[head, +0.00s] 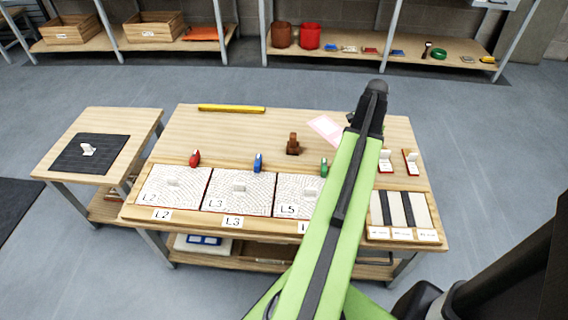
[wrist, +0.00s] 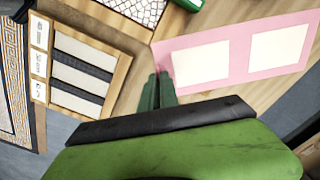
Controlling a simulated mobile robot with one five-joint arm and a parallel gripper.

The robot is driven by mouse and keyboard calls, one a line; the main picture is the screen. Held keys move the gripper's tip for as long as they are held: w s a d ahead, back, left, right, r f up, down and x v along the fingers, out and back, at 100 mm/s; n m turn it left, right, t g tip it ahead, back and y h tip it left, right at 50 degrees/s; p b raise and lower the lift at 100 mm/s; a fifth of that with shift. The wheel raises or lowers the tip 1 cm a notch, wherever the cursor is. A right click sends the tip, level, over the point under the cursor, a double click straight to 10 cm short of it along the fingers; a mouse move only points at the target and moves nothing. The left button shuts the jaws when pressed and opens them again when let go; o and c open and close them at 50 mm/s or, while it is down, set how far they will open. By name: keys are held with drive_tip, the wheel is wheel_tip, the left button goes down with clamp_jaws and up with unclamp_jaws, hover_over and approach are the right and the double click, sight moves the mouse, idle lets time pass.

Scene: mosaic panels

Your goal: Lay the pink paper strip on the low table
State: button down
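The pink paper strip (head: 325,128) bears pale panels and shows just left of my gripper (head: 366,112) in the head view, over the back of the large wooden table. In the wrist view the strip (wrist: 236,60) spans the upper right, with its left end at my dark green fingertips (wrist: 161,78). The fingers are close together and appear shut on that end; the exact contact is small. I cannot tell how high the strip is above the wood. A smaller, seemingly lower table (head: 136,122) stands at the left with a dark mat (head: 70,150) and a small white piece (head: 88,149).
The large table (head: 225,130) carries white mosaic panels (head: 240,192), red, blue and green clips, a brown wooden piece (head: 293,144), a yellow bar (head: 232,108) and a striped panel (head: 405,210). A narrow gap separates the tables. Shelves stand behind, across open grey floor.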

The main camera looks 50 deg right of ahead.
drive_tip(key=d+m, duration=0.3)
drive_tip(key=shift+w+d+f+m, duration=0.1)
drive_tip(key=shift+w+f+m, duration=0.1)
drive_tip(key=shift+f+m, duration=0.1)
drive_tip(key=b, duration=0.7)
hover_over(330, 161)
drive_tip(key=f, duration=0.7)
drive_tip(key=shift+s, duration=0.35)
drive_tip(key=shift+w, duration=0.45)
wheel_tip(330, 161, down, 4)
drive_tip(key=b, duration=0.4)
drive_tip(key=shift+f+b, duration=0.2)
drive_tip(key=shift+b, duration=0.15)
drive_tip(key=c, duration=1.6)
unclamp_jaws()
drive_tip(key=shift+r, duration=0.1)
wheel_tip(330, 161, up, 12)
drive_tip(key=p, duration=1.2)
drive_tip(key=shift+s+r+p, duration=0.1)
drive_tip(key=shift+r+p, duration=0.15)
drive_tip(key=shift+p, duration=0.15)
